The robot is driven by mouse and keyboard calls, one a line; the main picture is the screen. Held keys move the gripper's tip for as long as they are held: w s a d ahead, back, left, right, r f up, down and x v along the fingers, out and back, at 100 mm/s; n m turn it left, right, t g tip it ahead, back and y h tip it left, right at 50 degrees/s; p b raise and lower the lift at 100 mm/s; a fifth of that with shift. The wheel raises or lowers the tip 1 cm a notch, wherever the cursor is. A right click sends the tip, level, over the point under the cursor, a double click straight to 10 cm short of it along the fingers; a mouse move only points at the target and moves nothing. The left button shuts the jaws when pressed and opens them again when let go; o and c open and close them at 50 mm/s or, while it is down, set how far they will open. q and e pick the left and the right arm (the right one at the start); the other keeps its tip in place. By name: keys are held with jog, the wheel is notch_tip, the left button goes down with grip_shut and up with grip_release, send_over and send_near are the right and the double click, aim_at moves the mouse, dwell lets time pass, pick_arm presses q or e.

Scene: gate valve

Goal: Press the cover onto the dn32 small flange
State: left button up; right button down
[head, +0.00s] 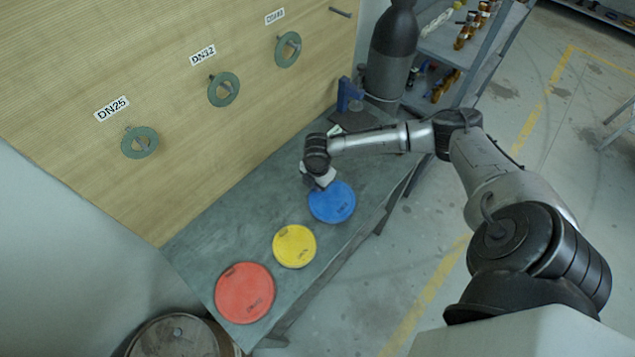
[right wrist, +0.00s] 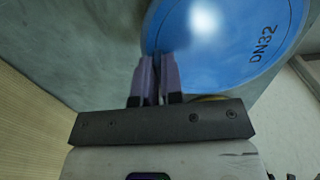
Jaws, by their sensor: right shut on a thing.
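The blue cover (head: 333,203), marked DN32 in the right wrist view (right wrist: 225,40), lies on the grey bench. My right gripper (head: 314,187) is at the cover's upper-left edge in the head view. In the right wrist view its two fingers (right wrist: 157,78) are close together and shut on the blue rim. A green ring flange (head: 223,90) is on the wooden wall under the middle label, which seems to read DN32. Its centre hole is open, with no cover on it. My left gripper is not in view.
A yellow cover (head: 295,246) and a red cover (head: 245,293) lie on the bench (head: 220,230). Other green flanges sit under DN25 (head: 140,142) and an unclear label (head: 288,50). A dark cylinder (head: 392,55) and blue vise (head: 350,95) stand at the far end.

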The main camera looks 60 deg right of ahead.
jog(key=c, duration=1.2)
grip_release()
jog(key=shift+o, duration=0.2)
jog(key=shift+r, duration=0.3)
notch_tip(320, 180, up, 13)
jog(key=shift+r, duration=0.15)
